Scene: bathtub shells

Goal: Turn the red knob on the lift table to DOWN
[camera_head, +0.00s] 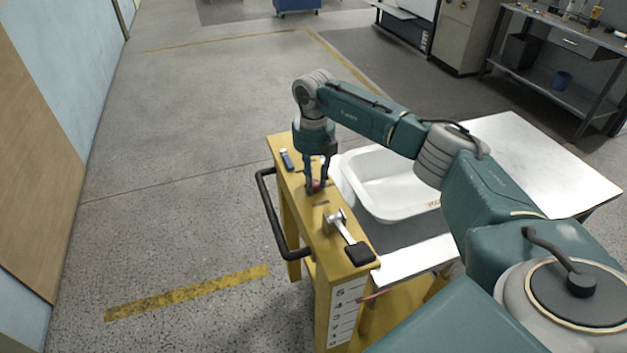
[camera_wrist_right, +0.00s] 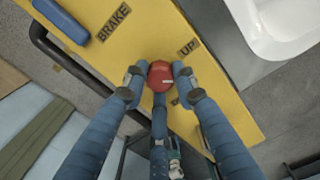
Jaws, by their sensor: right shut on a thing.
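The red knob (camera_wrist_right: 159,76) sits on the yellow top of the lift table (camera_wrist_right: 228,88). A small white mark shows on the knob's right side in the wrist view. The "UP" label (camera_wrist_right: 189,47) lies above right of the knob, and another label below right is mostly hidden by a finger. My right gripper (camera_head: 316,187) points down from above and is shut on the red knob, with fingers on its left and right sides and another below it. In the head view the fingers hide most of the knob. My left gripper is not in view.
A "BRAKE" label (camera_wrist_right: 114,22) and a blue part (camera_wrist_right: 62,20) are on the same panel. A lever with a black pad (camera_head: 360,253) stands nearer. A black handle (camera_head: 268,213) runs along the left side. A white tub shell (camera_head: 365,185) lies right of the panel. Floor at left is clear.

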